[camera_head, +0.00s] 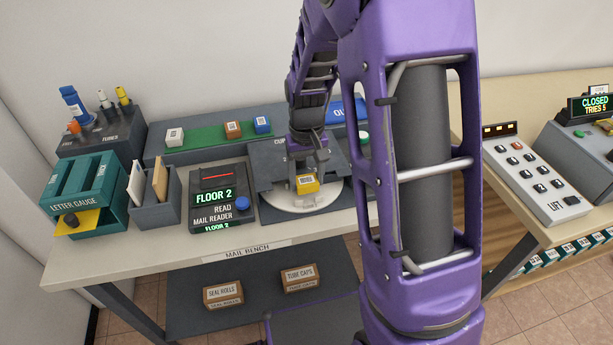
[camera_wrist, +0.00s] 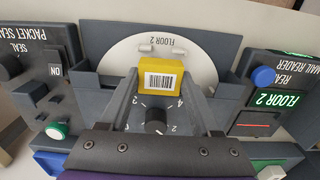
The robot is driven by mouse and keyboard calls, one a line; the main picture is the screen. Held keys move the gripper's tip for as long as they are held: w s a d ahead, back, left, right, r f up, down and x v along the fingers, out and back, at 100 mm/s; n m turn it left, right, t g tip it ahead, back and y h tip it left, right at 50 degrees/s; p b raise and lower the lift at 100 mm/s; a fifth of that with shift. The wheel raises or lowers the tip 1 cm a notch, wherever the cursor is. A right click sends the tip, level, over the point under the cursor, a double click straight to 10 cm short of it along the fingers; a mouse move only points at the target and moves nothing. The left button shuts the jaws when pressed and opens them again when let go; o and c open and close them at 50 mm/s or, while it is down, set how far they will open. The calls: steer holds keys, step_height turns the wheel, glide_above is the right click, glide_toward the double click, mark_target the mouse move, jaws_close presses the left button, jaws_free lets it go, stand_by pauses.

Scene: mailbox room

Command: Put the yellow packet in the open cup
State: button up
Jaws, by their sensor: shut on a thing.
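The yellow packet (camera_head: 308,184) is a small block with a white barcode label, which faces the camera in the wrist view (camera_wrist: 161,80). My gripper (camera_head: 306,172) is shut on it, one grey finger at each side. In the head view the packet shows in front of a white round disc (camera_head: 290,203), set in a dark grey housing (camera_head: 267,161). In the wrist view the disc (camera_wrist: 122,55) bears the words FLOOR 2. I cannot clearly make out the open cup. The packet and my gripper hide part of the disc, and I cannot tell whether the packet touches it.
The mail reader (camera_head: 221,197), showing FLOOR 2, stands left of the disc. White, brown and blue blocks (camera_head: 233,130) sit on a green strip behind. A black knob (camera_wrist: 155,122) lies close below the packet in the wrist view. The packet sealer (camera_wrist: 45,75) is beside the disc.

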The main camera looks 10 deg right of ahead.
steer(key=shift+f, duration=0.2)
stand_by(0.3)
steer(key=shift+f+b, duration=1)
steer(key=shift+f, duration=0.3)
steer(key=o, duration=1.5)
steer(key=shift+c, duration=0.2)
steer(key=shift+r+p, duration=2.3)
steer(key=shift+r, duration=0.75)
